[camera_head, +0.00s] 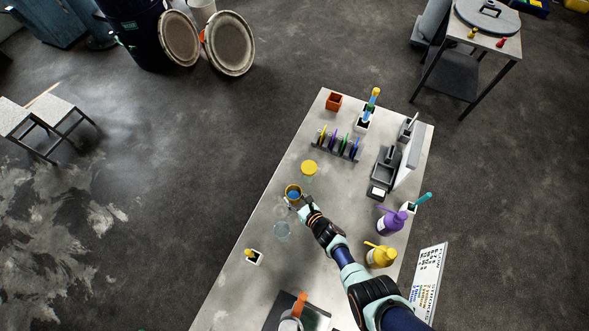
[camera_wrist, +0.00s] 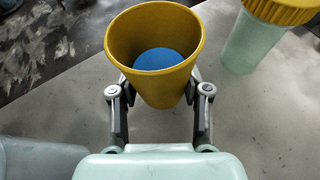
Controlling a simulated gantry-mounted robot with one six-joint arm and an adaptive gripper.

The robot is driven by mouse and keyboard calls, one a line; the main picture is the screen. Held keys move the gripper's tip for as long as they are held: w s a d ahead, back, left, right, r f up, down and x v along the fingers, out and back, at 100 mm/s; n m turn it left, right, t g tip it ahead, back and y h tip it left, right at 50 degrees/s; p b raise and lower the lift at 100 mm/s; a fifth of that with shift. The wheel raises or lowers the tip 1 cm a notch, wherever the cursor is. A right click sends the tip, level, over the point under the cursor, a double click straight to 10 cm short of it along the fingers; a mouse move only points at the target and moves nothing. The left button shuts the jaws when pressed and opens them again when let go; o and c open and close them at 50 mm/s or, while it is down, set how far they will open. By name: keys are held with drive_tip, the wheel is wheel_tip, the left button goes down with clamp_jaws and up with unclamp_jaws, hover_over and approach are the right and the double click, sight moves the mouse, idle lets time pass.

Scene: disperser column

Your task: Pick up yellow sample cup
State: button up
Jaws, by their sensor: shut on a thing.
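The yellow sample cup (camera_wrist: 157,92) is an open, tapered cup with a blue disc of contents or base visible inside. It sits between the two fingers of my gripper (camera_wrist: 160,108), which touch it on both sides and are shut on it. In the head view the cup (camera_head: 293,190) is at the middle left of the table, with my gripper (camera_head: 299,204) reaching it from the lower right. The cup looks upright. Whether its base touches the table is hidden.
Clear glassware (camera_head: 282,231) stands close in front. A rack (camera_head: 337,145), a grey device (camera_head: 385,170), a purple bottle (camera_head: 391,222) and a yellow bottle (camera_head: 381,256) stand on the table (camera_head: 245,290).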

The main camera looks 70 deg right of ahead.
drive_tip(key=shift+r+p, duration=2.75)
drive_tip(key=shift+r, duration=6)
drive_tip(key=s+a+f+n+t+y+b, duration=0.1)
drive_tip(key=s+a+f+n+y+b, duration=0.2)
drive_tip(key=a+f+b, duration=0.2)
drive_tip(key=s+a+f+n+t+y+b, duration=0.1)
drive_tip(key=s+a+f+n+y+b, duration=0.2)
drive_tip(key=a+f+b, duration=0.3)
drive_tip(key=a+n+y+b, duration=0.1)
drive_tip(key=a+b, duration=0.1)
drive_tip(key=a, duration=0.1)
drive_tip(key=shift+s+f+t+y, duration=0.2)
drive_tip(key=shift+s+t+y, duration=0.05)
drive_tip(key=shift+t+y, duration=0.05)
drive_tip(key=shift+g+p, duration=0.4)
drive_tip(key=shift+f+g+p, duration=0.2)
drive_tip(key=shift+g+p, duration=0.9)
drive_tip(key=shift+p, duration=0.25)
drive_tip(key=shift+f+g+p, duration=0.15)
drive_tip(key=shift+g+p, duration=0.95)
drive_tip(key=shift+p, duration=0.2)
drive_tip(key=shift+s+r+g+p, duration=0.1)
drive_tip(key=shift+r+g+p, duration=0.15)
drive_tip(key=shift+g+p, duration=0.6)
drive_tip(key=shift+r+g+p, duration=0.2)
drive_tip(key=shift+g+p, duration=0.45)
drive_tip(key=shift+p, duration=0.3)
